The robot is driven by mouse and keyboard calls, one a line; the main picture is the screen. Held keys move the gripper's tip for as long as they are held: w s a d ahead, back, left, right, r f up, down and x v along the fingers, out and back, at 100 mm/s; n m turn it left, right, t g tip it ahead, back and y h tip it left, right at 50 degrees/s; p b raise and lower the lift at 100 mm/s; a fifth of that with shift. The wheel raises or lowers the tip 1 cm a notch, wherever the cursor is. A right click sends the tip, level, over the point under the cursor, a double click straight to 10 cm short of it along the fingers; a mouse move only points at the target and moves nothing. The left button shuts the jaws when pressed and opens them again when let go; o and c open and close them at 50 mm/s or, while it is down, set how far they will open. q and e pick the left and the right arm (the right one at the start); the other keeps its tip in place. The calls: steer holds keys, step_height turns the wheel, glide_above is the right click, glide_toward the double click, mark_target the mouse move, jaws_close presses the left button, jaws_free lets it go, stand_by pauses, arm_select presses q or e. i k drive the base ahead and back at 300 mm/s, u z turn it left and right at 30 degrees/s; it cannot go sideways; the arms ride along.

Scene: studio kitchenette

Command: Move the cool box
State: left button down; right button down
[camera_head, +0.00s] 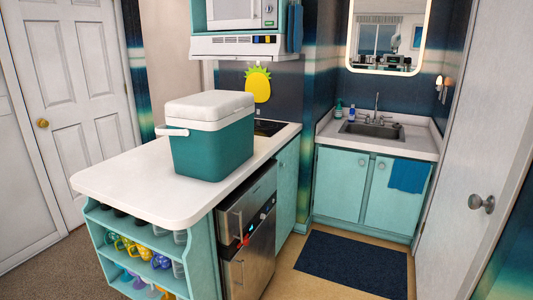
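The cool box (213,150) has a teal body, a white lid (207,107) and a white handle (172,132) sticking out at its left side. It stands upright on the white counter (125,185), towards the back right of the wide part. Its lid looks closed. Neither of my grippers shows in the head view, and nothing touches the cool box apart from the counter.
Shelves with mugs (138,247) sit under the counter's near end. A dark cooktop (268,127) lies behind the cool box, below a range hood (246,46). A sink (372,130) is at the back right. Floor with a dark mat (352,263) is clear.

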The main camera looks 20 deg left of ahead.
mark_target(210, 151)
steer(key=z, duration=0.45)
steer(key=i, duration=0.9)
steer(key=z, duration=0.1)
